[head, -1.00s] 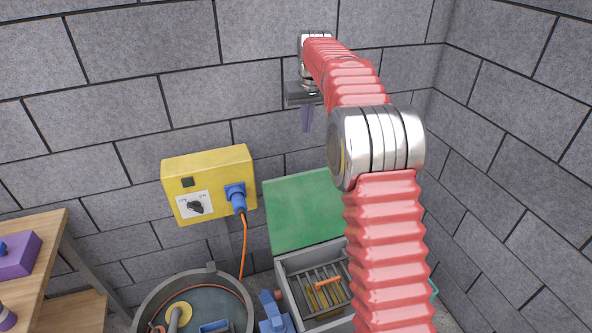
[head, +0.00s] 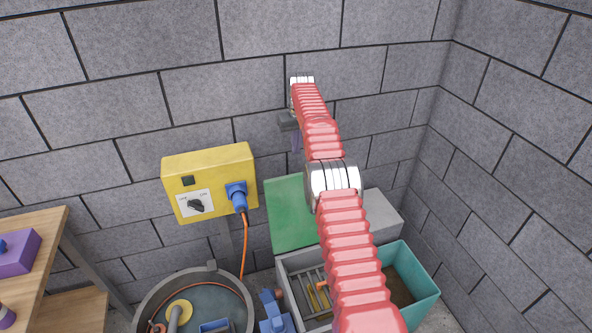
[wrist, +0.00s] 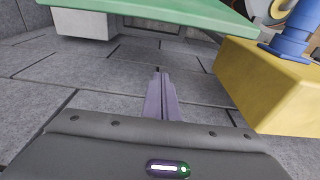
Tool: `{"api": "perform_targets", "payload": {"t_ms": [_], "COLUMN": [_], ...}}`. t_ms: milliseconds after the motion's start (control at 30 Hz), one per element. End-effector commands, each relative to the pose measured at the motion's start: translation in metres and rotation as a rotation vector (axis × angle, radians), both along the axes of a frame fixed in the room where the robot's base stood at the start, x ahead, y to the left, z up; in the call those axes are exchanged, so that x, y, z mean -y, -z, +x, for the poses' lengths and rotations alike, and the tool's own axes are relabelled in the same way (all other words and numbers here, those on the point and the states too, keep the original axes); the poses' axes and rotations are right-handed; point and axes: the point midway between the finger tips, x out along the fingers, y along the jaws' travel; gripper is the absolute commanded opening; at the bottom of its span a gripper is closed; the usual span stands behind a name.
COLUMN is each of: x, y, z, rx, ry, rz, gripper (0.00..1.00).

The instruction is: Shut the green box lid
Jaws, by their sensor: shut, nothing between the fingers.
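The green lid (head: 288,215) stands open, raised at the back of a grey box (head: 288,272) against the block wall in the head view. My arm crosses in front of the lid's right part and the box. My gripper (head: 296,142) is above the lid, close to the wall, with its fingers pointing down. In the wrist view my gripper (wrist: 161,78) has its fingers together with nothing between them. The green lid (wrist: 180,12) spans the top of that view, apart from the fingertips. Whether the gripper is behind the lid's plane is hard to tell.
A yellow switch box (head: 210,184) with a blue plug and orange cable is left of the lid; it also shows in the wrist view (wrist: 265,85). A teal bin (head: 413,275) stands right of the grey box. A round tub (head: 195,305) and wooden shelf (head: 40,265) are left.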

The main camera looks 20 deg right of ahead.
Motion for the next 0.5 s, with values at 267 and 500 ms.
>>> {"api": "perform_targets", "payload": {"t_ms": [267, 500], "x": [0.011, 0.012], "y": [0.0, 0.012], "z": [-0.002, -0.001], "rx": [0.0, -0.003], "ry": [0.014, 0.015], "rz": [0.0, 0.0], "gripper": [0.0, 0.0]}}
